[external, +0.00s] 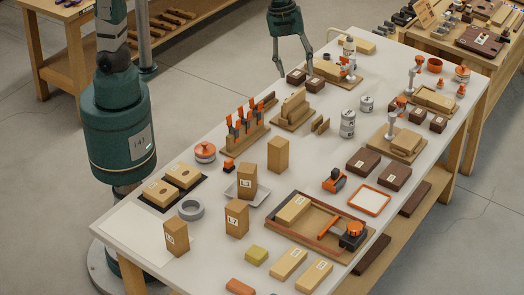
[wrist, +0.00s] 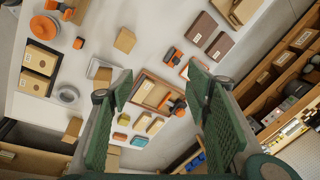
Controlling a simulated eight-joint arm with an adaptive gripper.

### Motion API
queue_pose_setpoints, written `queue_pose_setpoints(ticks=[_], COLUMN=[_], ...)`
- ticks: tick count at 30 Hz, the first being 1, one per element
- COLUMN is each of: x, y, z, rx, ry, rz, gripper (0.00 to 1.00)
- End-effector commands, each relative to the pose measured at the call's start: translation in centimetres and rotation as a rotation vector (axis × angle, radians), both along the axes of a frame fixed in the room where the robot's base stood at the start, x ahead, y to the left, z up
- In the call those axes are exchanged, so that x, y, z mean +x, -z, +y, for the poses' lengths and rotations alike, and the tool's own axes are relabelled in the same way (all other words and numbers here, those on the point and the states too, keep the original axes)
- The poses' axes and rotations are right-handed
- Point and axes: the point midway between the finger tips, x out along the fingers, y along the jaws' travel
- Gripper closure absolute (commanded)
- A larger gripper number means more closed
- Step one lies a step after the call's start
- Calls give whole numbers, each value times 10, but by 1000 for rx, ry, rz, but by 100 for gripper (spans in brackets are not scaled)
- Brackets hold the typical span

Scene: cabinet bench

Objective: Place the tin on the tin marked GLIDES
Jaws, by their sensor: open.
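Two silver-grey tins stand on the bench right of its middle in the external view. The taller one (external: 348,124) is nearer the camera, and the shorter one (external: 366,103) stands just behind it to the right. Both are upright and apart. Their markings are too small to read, so I cannot tell which says GLIDES. My gripper (external: 296,70) is open and empty, above the far left part of the bench and away from both tins. In the wrist view its two green fingers (wrist: 160,75) are spread wide. I cannot make out either tin in that view.
A wooden rack with orange-handled tools (external: 245,130) and a wooden block stack (external: 294,109) stand left of the tins. Orange-and-white clamp fixtures (external: 391,122) stand to their right. Dark boxes (external: 363,162) and upright wooden blocks (external: 278,155) are nearer the camera. Bare bench lies around the tins.

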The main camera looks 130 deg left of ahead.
Motion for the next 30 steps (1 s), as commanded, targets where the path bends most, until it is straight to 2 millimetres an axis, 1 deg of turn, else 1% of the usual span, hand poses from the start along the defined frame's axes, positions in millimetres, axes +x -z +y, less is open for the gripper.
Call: queue_pose_setpoints(ticks=[1,3,15,22,30], x=[-7,-16,-69,-102,-141], y=[-4,-9,-28,-32,-29], z=[-11,-24,-93,-128,-164], rx=[-3,-9,-66,-114,-187], ry=[-22,-61,-283,-406,-547], rz=[-11,-28,-129,-187,-253], gripper=[52,52,52,52,52])
